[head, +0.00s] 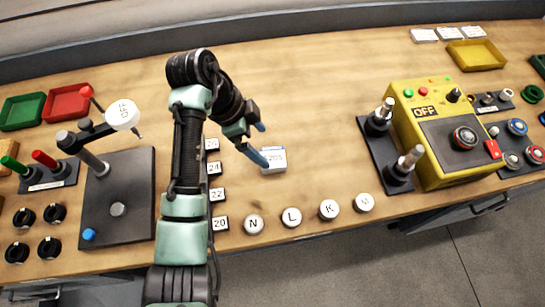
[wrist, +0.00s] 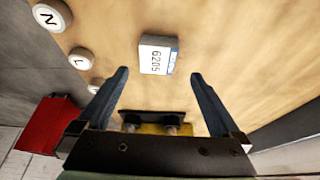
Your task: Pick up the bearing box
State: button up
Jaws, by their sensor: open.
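The bearing box (head: 275,161) is a small white box with a blue-grey edge, lying on the wooden bench right of my arm. In the wrist view the box (wrist: 155,55) shows the label "6205". My gripper (head: 262,142) is open, with one blue finger overlapping the box's left edge in the head view. In the wrist view my gripper (wrist: 160,73) has its two fingers spread wide, with the box beyond the tips and roughly centred between them. Nothing is held. Whether a finger touches the box cannot be told.
Number tiles (head: 217,195) stand left of the box, and round letter discs (head: 291,217) line the front edge. A yellow control box (head: 445,140) and a black plate with metal posts (head: 395,172) stand to the right. Bench behind the box is clear.

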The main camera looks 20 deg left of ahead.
aim_at(273, 157)
jog(key=shift+p+x, duration=0.65)
jog(key=shift+x, duration=2.8)
jog(key=shift+s+d+r, duration=0.1)
jog(key=shift+s+d, duration=0.05)
jog(key=c, duration=1.5)
jog(key=shift+o, duration=0.2)
